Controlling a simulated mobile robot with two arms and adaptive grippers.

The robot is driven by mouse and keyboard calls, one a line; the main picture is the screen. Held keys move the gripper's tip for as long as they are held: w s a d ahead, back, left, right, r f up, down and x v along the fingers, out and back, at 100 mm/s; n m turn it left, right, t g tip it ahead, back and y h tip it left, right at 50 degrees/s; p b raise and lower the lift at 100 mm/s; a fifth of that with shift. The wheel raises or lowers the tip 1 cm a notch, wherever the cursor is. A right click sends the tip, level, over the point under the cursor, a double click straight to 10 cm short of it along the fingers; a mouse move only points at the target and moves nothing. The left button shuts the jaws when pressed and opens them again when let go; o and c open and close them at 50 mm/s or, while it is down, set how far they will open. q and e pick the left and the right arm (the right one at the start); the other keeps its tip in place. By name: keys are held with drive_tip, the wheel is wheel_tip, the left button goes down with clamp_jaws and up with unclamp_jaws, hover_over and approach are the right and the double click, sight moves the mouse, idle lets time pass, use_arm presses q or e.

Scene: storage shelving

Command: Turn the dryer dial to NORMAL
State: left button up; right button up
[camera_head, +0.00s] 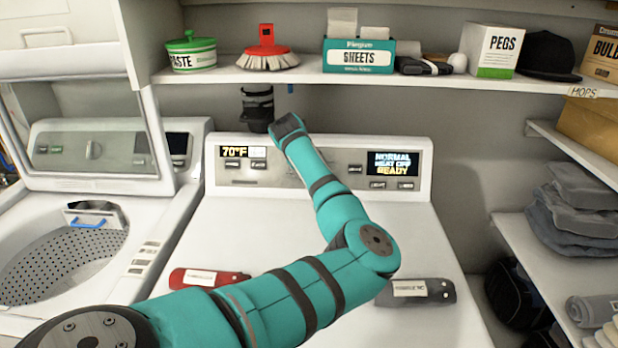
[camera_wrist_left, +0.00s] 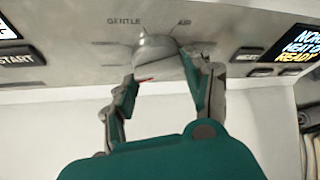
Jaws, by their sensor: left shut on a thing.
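The dryer dial (camera_wrist_left: 155,52) is a light grey knob on the dryer's control panel, between the labels GENTLE and AIR in the left wrist view. A small red mark shows at its lower side. My left gripper (camera_wrist_left: 160,78) has one finger on either side of the dial and is shut on it. In the head view my teal left arm reaches across the dryer (camera_head: 225,222) to its panel; the dial and fingers cannot be made out there. The dryer display (camera_head: 393,163) reads NORMAL, HEAT OFF, READY. My right gripper is not in view.
A second display (camera_head: 234,151) reads 70°F. An open washer (camera_head: 70,255) stands at left. A stocked shelf (camera_head: 450,79) is above; shelves with folded cloth (camera_head: 580,205) are at right.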

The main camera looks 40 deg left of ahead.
use_arm(q)
drive_tip(key=shift+f, duration=0.1)
idle(0.3)
drive_tip(key=o, duration=1.2)
drive_tip(key=shift+c, duration=0.2)
drive_tip(key=v, duration=1.2)
